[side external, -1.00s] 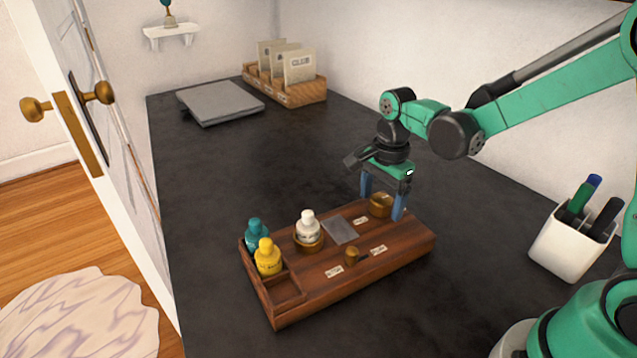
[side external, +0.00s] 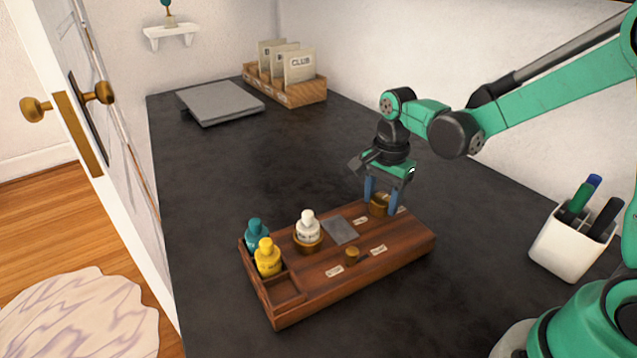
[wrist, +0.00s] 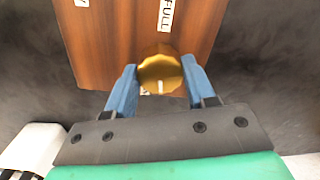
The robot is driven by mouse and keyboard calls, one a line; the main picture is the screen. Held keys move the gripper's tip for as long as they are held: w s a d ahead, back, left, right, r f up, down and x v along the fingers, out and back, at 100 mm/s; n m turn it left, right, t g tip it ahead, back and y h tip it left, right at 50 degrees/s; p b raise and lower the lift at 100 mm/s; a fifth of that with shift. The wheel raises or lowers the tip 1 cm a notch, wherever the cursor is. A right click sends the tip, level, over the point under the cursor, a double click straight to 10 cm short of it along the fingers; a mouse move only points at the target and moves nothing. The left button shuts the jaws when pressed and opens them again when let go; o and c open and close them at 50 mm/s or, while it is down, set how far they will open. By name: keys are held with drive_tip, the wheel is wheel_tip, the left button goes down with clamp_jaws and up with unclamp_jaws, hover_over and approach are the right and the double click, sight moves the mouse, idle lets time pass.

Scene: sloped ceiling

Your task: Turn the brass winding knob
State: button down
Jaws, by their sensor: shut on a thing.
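The brass winding knob (side external: 378,206) stands at the back right of the wooden box (side external: 400,247). In the wrist view the knob (wrist: 160,72) is round and faceted, with a pale mark on its near side. My gripper (side external: 382,208) points down, its blue fingers shut on the knob from both sides. The gripper (wrist: 160,82) also shows in the wrist view with a finger on each side of the knob. A "FULL" label (wrist: 166,15) lies on the wood beside it. A smaller brass knob (side external: 352,255) sits nearer the box's front edge.
A white pen cup (side external: 566,240) stands at the right.

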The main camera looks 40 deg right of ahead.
drive_tip(key=n, duration=1.2)
drive_tip(key=shift+n, duration=0.3)
drive_tip(key=n, duration=0.4)
drive_tip(key=shift+n, duration=0.3)
drive_tip(key=n, duration=0.3)
drive_tip(key=shift+n, duration=0.3)
drive_tip(key=n, duration=0.9)
drive_tip(key=shift+n, duration=2.1)
